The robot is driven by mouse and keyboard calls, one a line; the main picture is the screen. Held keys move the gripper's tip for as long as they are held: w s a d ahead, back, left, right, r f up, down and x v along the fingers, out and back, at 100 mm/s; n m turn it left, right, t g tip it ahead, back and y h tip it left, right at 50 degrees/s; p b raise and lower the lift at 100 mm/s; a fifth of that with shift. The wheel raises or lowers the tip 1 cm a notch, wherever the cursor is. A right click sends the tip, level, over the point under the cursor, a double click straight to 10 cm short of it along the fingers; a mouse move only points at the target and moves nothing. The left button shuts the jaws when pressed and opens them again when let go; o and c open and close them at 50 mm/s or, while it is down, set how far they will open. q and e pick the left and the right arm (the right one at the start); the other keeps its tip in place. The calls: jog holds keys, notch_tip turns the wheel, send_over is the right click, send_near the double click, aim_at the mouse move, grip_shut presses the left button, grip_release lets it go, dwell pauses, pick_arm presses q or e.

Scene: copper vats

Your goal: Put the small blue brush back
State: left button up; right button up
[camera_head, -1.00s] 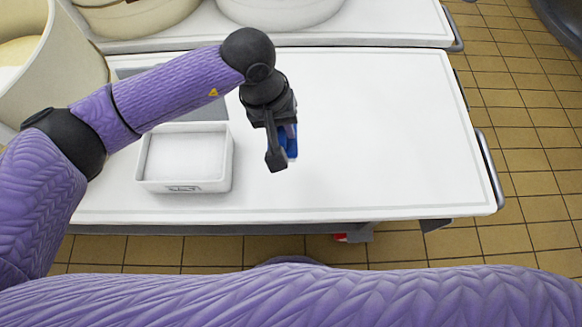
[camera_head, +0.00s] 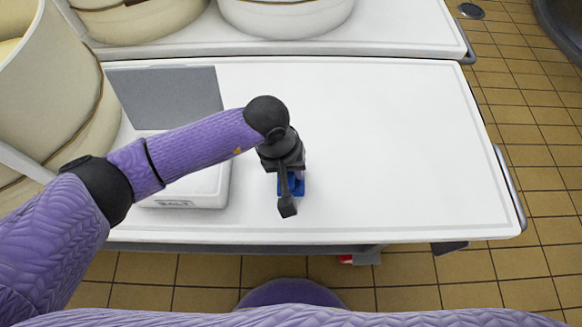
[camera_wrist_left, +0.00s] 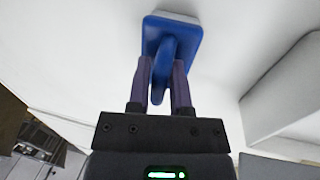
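The small blue brush (camera_head: 298,187) is at my left gripper (camera_head: 288,208), over the front middle of the white worktop (camera_head: 400,150). In the left wrist view, the brush (camera_wrist_left: 187,42) shows a blue block, a blue handle and a pale edge at its far side. The two fingers of my left gripper (camera_wrist_left: 160,85) lie close on either side of the handle and look shut on it. I cannot tell whether the brush touches the worktop. My right gripper is not in view.
A white box marked SALT (camera_head: 205,190), with a raised grey lid (camera_head: 170,95), stands just left of the gripper, partly behind my arm. Large pale vats (camera_head: 285,15) stand at the back and left. The worktop's right side is clear; a rail (camera_head: 510,190) runs along its right end.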

pick_arm(q)
jog(key=o, duration=0.3)
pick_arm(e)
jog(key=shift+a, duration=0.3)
pick_arm(q)
notch_tip(320, 180, up, 12)
jog(key=a+p, duration=0.2)
jog(key=p, duration=0.4)
jog(key=shift+a, duration=0.2)
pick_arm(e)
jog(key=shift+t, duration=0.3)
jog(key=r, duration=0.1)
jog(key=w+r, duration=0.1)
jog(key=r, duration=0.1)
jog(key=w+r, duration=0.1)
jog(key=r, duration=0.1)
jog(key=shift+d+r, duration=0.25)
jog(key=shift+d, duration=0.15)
